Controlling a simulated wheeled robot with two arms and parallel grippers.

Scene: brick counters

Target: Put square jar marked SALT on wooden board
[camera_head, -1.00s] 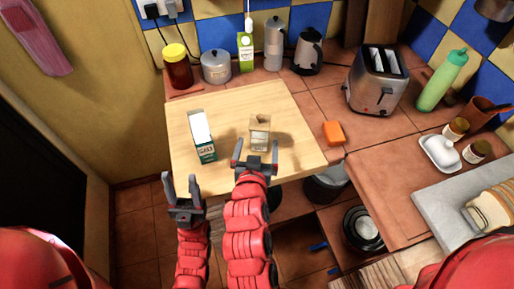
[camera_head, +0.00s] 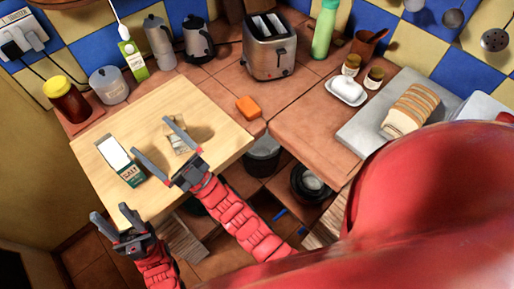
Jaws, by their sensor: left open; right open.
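A small square jar (camera_head: 177,137), see-through with a pale label, stands on the light wooden board (camera_head: 215,122) in the head view. Its lettering is too small to read. The gripper partly hides the jar. My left gripper (camera_head: 110,211) is open and empty near the board's front edge.
A brown jar with a yellow lid (camera_head: 66,100) and a pot (camera_head: 109,86) stand behind the board. An orange block (camera_head: 249,108) lies by its right edge. A toaster (camera_head: 269,48) stands at the back. Sliced bread (camera_head: 408,110) lies at the right.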

